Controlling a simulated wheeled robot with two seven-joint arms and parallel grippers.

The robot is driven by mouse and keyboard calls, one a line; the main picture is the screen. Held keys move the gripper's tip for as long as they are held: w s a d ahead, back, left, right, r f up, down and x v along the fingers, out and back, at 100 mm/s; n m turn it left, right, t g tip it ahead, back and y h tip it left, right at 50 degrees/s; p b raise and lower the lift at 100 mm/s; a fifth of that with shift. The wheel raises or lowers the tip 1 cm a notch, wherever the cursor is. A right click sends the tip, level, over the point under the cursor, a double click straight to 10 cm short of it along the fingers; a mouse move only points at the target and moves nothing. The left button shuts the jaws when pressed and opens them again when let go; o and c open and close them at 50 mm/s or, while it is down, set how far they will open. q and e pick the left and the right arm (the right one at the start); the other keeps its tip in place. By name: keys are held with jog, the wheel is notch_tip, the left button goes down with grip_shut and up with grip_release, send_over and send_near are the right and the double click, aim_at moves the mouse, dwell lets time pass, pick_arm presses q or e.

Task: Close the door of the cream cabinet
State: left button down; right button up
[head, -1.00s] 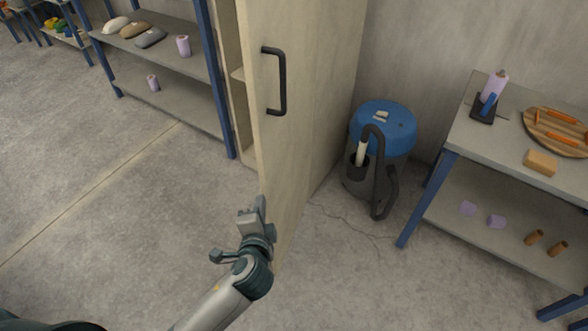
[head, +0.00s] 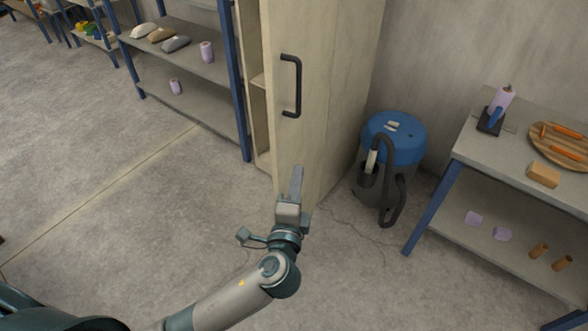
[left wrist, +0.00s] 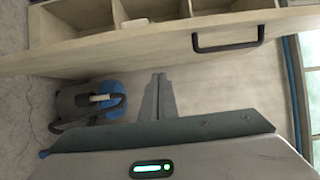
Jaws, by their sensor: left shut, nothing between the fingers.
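The cream cabinet (head: 257,100) stands at the top middle of the head view, its inside showing as a narrow strip left of the door. Its door (head: 325,110) stands partly open, with a black bar handle (head: 297,86) on its face. The left wrist view shows the open compartments (left wrist: 78,13) above the door's edge and the handle (left wrist: 228,38) at upper right. My left gripper (head: 297,172) is shut and empty, below the handle and in front of the door's lower part. Its fingertips (left wrist: 158,78) point toward the door; contact cannot be told. My right gripper is out of view.
A blue-topped vacuum cleaner (head: 393,140) stands on the floor right of the door. A workbench (head: 470,150) with several items is at the right. A blue-posted shelf (head: 200,85) stands left of the cabinet. The floor at left is clear.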

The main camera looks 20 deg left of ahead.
aim_at(286, 147)
pick_arm(q)
jog(key=shift+w+a+f+p, duration=0.1)
jog(key=shift+w+a+p, duration=0.4)
jog(key=shift+w+a, duration=0.75)
jog(key=shift+w+a+r+p, duration=0.1)
jog(key=shift+w+a+p, duration=0.4)
jog(key=shift+w, duration=1.4)
jog(key=shift+w+a+f+p, duration=0.1)
jog(key=shift+w+a+p, duration=0.35)
jog(key=shift+w+a, duration=0.8)
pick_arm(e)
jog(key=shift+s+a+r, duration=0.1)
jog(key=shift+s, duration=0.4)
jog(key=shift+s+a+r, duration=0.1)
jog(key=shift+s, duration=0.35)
pick_arm(q)
jog(key=shift+w+d, duration=0.2)
jog(key=shift+w, duration=0.1)
